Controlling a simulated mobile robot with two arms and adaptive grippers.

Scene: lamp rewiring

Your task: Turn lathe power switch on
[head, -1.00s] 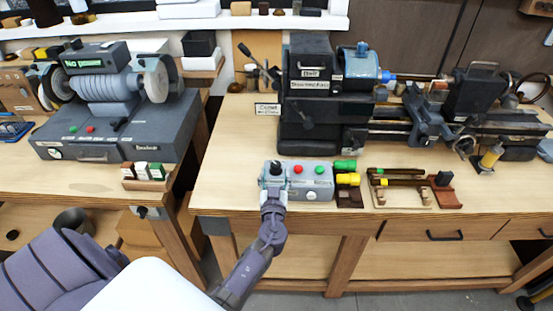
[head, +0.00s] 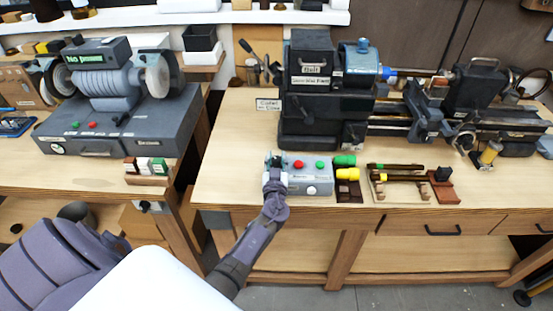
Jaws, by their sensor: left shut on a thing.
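The lathe (head: 325,95) stands on the right workbench, with a dark headstock at its left end. A grey control box (head: 318,187) sits in front of it near the bench's front edge. The box has a red button (head: 298,165), a green button (head: 320,164) and a round white part on its front. My left gripper (head: 274,172) is at the left end of the box and is shut on the dark switch knob there. The gripper hides most of the knob, so its position cannot be told. My right gripper is not in view.
Green and yellow-handled tools (head: 346,166) lie just right of the box, beside a wooden rack (head: 398,183). A bench grinder (head: 110,110) stands on the left bench, with a gap between the benches. Bare bench top lies left of the box.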

